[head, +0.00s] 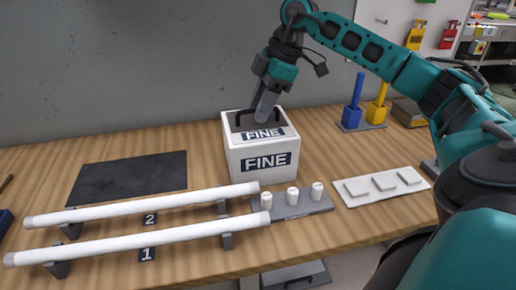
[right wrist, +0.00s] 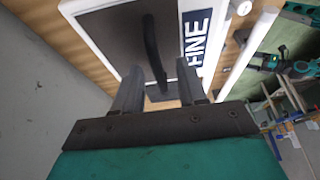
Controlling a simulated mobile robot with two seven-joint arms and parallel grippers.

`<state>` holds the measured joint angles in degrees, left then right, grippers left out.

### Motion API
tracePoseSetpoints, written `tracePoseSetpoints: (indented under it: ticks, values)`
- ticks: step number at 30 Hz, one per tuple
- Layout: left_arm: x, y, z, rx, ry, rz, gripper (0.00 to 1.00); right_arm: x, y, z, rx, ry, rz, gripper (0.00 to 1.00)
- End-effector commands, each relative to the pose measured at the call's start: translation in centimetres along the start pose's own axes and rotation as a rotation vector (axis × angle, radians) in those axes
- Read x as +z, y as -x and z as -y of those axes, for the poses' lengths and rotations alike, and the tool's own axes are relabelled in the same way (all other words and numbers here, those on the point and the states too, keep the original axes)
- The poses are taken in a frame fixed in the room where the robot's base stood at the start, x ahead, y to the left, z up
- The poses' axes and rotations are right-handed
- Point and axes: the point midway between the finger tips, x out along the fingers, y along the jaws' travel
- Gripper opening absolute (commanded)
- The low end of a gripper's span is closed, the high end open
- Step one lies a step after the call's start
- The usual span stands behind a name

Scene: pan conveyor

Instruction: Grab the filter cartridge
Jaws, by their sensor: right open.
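The filter cartridge appears to be the white box (head: 262,165) marked FINE, with a dark top and a black handle (head: 240,116), standing on the wooden table. My right gripper (head: 264,110) is over its top, pointing down at the handle and hiding part of it. In the right wrist view the dark top of the box (right wrist: 112,38) and the handle (right wrist: 152,45) show. The right gripper's two fingers (right wrist: 158,88) are apart, with the handle lined up between them. I cannot tell whether they touch it. My left gripper is out of view.
Two long white tubes (head: 140,237) lie on stands at the front left, near a grey block with three white caps (head: 292,197). A dark mat (head: 130,175) lies left of the box. A white plate with three pads (head: 383,186) and blue and yellow blocks (head: 352,115) are at right.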

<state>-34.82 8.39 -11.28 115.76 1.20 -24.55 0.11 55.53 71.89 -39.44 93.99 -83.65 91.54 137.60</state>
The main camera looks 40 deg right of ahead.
Motion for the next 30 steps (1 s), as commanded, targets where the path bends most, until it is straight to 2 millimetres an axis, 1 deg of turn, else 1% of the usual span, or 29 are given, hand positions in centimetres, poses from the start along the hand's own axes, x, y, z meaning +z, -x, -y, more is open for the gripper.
tracePoseSetpoints:
  ticks: [1, 3, 11, 24, 30]
  values:
    - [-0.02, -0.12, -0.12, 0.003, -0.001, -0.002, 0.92, 0.03, -0.81, 0.00, -0.002, 0.000, 0.000, 0.41]
    - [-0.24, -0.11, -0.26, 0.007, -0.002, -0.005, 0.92, 0.00, -1.32, -0.01, -0.001, 0.000, 0.000, 0.41]
    - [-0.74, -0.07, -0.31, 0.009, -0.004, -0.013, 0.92, -0.05, -1.51, -0.04, 0.001, 0.001, -0.001, 0.41]
    - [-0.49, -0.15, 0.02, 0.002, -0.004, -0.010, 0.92, -0.04, -1.47, -0.04, 0.001, 0.000, -0.001, 0.00]
    - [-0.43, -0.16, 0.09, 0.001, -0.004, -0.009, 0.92, -0.04, -1.46, -0.04, 0.001, 0.000, -0.001, 0.00]
